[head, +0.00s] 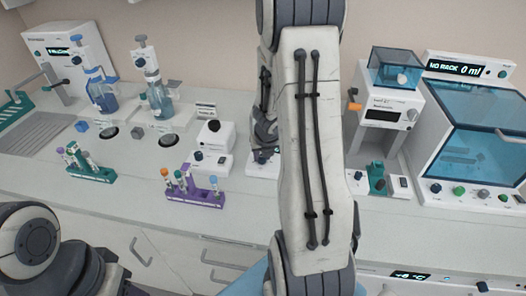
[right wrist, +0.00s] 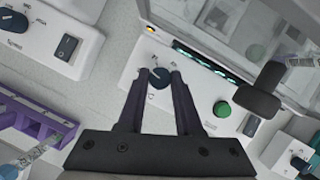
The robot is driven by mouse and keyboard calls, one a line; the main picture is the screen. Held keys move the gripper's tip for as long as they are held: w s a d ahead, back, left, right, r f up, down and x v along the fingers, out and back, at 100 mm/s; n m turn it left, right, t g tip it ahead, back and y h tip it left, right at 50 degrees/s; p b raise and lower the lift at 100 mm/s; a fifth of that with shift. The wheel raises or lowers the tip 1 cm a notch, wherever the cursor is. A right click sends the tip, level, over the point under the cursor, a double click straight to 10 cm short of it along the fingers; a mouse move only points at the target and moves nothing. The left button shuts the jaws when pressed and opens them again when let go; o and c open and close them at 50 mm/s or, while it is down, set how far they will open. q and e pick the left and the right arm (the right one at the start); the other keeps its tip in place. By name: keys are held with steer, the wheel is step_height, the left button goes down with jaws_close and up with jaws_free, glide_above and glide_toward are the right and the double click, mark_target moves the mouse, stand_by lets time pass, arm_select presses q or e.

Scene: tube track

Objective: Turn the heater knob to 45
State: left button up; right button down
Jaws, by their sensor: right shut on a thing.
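In the right wrist view, the heater knob (right wrist: 158,82) is a small dark round knob on a white front panel (right wrist: 133,72) with printed marks around it. My right gripper (right wrist: 161,74) is shut on the knob, with one finger on each side. The knob's pointer and scale are too small and too covered to read. A green-lit display strip (right wrist: 206,63) lies beyond the knob, seen too steeply to read. In the head view, my right arm covers the middle of the bench and hides most of the heater and the knob. My left gripper is not in view.
A green button (right wrist: 222,109) sits on the panel right of the knob. A purple tube rack (head: 207,197) and a green tube rack (head: 92,172) stand left of my right arm. A blue-windowed cabinet (head: 487,120) stands at right. The bench front between is clear.

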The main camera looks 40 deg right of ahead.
steer(key=m+g+h+p, duration=0.1)
steer(key=m, duration=0.2)
steer(key=m+p, duration=0.2)
steer(key=m, duration=0.1)
steer(key=shift+w+a+r+g+h, duration=0.1)
steer(key=shift+a+r+g+h, duration=0.1)
steer(key=shift+g+h, duration=0.2)
steer(key=m+p, duration=0.1)
steer(key=m, duration=0.1)
steer(key=m+g+p, duration=0.1)
steer(key=m+p, duration=0.1)
steer(key=shift+w+m+g+h, duration=0.15)
steer(key=shift+m+g+h, duration=0.15)
steer(key=shift+m, duration=0.1)
steer(key=m+p, duration=0.1)
steer(key=m, duration=0.1)
steer(key=m+g+p, duration=0.1)
steer(key=m, duration=0.1)
steer(key=shift+w+f+m+g+p, duration=0.1)
steer(key=shift+m+g+p, duration=0.2)
steer(key=shift+p, duration=0.05)
steer(key=shift+w+f+m+g+p, duration=0.1)
steer(key=shift+m+g+p, duration=0.55)
steer(key=shift+m, duration=1.25)
steer(key=shift+d, duration=0.1)
steer(key=c, duration=0.9)
jaws_free()
steer(key=shift+o, duration=0.2)
